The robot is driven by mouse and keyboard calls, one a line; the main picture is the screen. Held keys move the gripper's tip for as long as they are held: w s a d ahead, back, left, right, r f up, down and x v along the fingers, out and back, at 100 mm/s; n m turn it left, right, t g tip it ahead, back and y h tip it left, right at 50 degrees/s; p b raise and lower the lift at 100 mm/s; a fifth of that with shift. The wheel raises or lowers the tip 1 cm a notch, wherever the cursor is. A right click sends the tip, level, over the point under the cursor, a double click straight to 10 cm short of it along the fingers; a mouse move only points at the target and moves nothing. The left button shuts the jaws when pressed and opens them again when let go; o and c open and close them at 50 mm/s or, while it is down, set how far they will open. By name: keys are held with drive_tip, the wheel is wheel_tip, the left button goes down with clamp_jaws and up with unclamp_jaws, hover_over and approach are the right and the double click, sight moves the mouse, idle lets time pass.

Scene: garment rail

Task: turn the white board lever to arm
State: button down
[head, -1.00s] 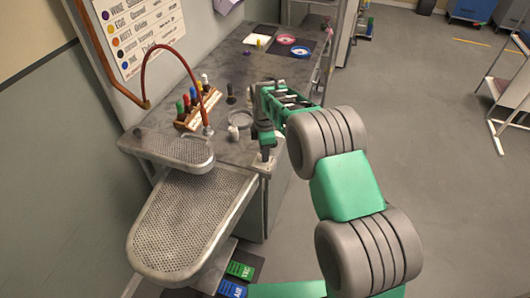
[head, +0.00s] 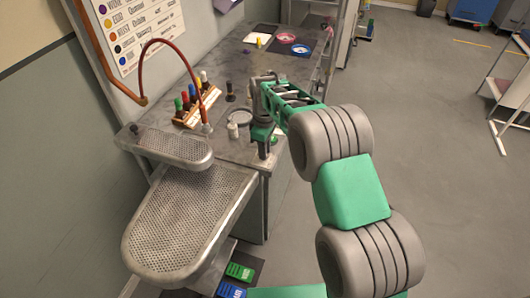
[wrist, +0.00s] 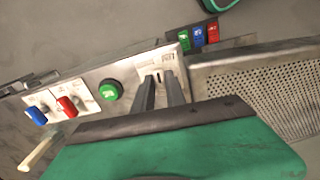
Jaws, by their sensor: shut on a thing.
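In the wrist view a pale white board (wrist: 154,70) with small markings is set in the metal front panel. The two dark fingers of my gripper (wrist: 160,82) reach to this board and are shut on its lever. The lever itself is mostly hidden between and behind the fingers, so I cannot tell its angle. In the head view my gripper (head: 263,148) is at the near right corner of the workbench (head: 225,145), and the board is hidden there.
Left of the board, the panel carries a green round knob (wrist: 110,90), a red lever (wrist: 67,106) and a blue lever (wrist: 36,116). A perforated pressing board (head: 190,225) juts out from the bench. Several bottles stand in a wooden rack (head: 197,106). Open floor lies to the right.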

drive_tip(key=m+b, duration=0.1)
drive_tip(key=m, duration=0.4)
drive_tip(key=shift+s+a, duration=0.1)
idle(0.5)
drive_tip(key=c, duration=1.4)
unclamp_jaws()
drive_tip(key=shift+o, duration=0.2)
wheel_tip(320, 180, up, 8)
drive_tip(key=shift+f+b, duration=0.1)
drive_tip(key=shift+b, duration=0.55)
